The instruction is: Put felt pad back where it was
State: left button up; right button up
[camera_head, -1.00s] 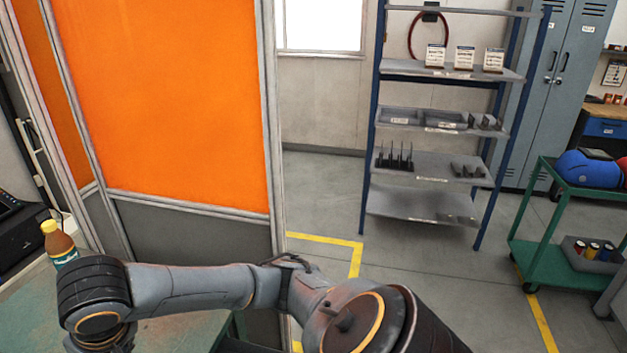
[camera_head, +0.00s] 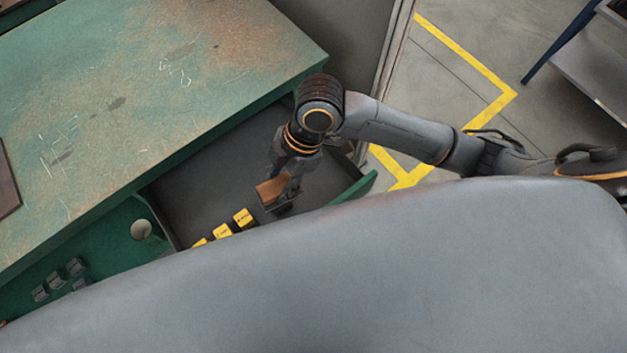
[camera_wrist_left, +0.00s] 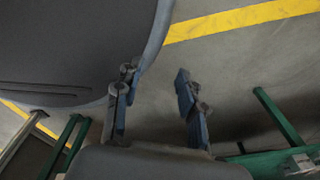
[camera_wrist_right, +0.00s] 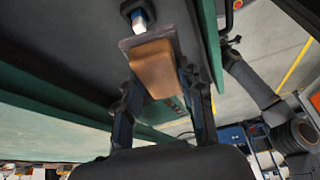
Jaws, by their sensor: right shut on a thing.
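The brown felt pad (camera_head: 268,191), a small block with a grey plate at its far end, is held in my right gripper (camera_head: 281,196). In the right wrist view the pad (camera_wrist_right: 154,68) sits between the two fingers, which are shut on it. In the head view the gripper and pad are over the open dark drawer (camera_head: 195,190) of the green workbench, toward its right end. I cannot tell whether the pad touches the drawer floor. My left gripper (camera_wrist_left: 156,80) is open and empty in the left wrist view, above the floor; the head view does not show it.
Several yellow boxes (camera_head: 222,231) stand in a row in the drawer, just left of the pad. The worn green bench top (camera_head: 150,100) lies beyond the drawer. A dark object with a blue and white part (camera_wrist_right: 138,16) lies past the pad. My own grey body hides the foreground.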

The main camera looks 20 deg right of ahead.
aim_at(281, 190)
jog(key=shift+s+a+f+n+g, duration=0.15)
jog(key=shift+s+a+f+n, duration=0.15)
jog(key=shift+f, duration=0.2)
jog(key=shift+s+a+f+n+g, duration=0.15)
jog(key=shift+s+a+f+n, duration=0.15)
jog(key=shift+f, duration=0.15)
jog(key=shift+s+d+f+n, duration=0.1)
jog(key=shift+s+f+n, duration=0.05)
jog(key=shift+f+n, duration=0.15)
jog(key=w+d+f, duration=0.2)
jog(key=d, duration=0.1)
jog(key=w+d+f, duration=0.5)
jog(key=d+f, duration=0.1)
jog(key=shift+w+d+f+b, duration=0.15)
jog(key=shift+w+d+b, duration=0.1)
jog(key=shift+d+b, duration=0.15)
jog(key=shift+w+d+f, duration=0.3)
jog(key=shift+d+f, duration=0.05)
jog(key=shift+f, duration=0.2)
jog(key=shift+w+d+f, duration=0.1)
jog(key=shift+d+f, duration=0.05)
jog(key=shift+f, duration=1.55)
